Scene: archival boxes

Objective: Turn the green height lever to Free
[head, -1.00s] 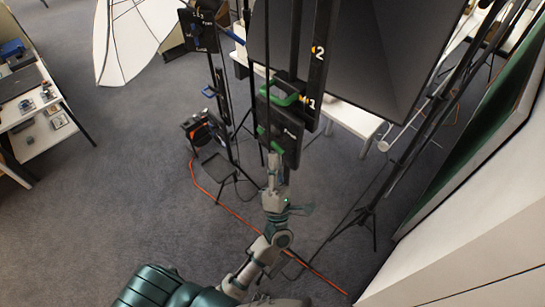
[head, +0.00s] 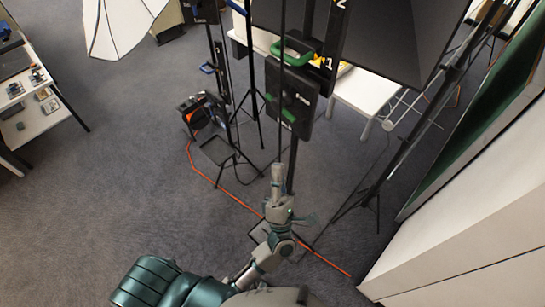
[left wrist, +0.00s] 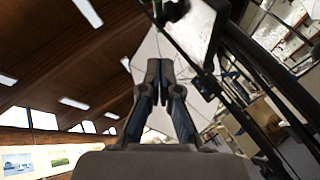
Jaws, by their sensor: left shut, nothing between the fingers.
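A black box (head: 291,103) on an upright dark post carries a small green lever (head: 288,116) on its face. I cannot tell which is the height lever, and the label is too small to read. My left gripper (head: 278,168) is below the box, apart from it, with fingers pointing up towards it. It is shut and empty. In the left wrist view the closed fingers (left wrist: 161,66) point up, and a blurred part of the stand is beyond them. My right gripper is not in view.
A white table (head: 372,92) stands behind the post at the right. Tripod legs (head: 376,190) and an orange cable (head: 238,214) lie around the stand. A white umbrella (head: 118,25) is at the upper left. The carpet at left is clear.

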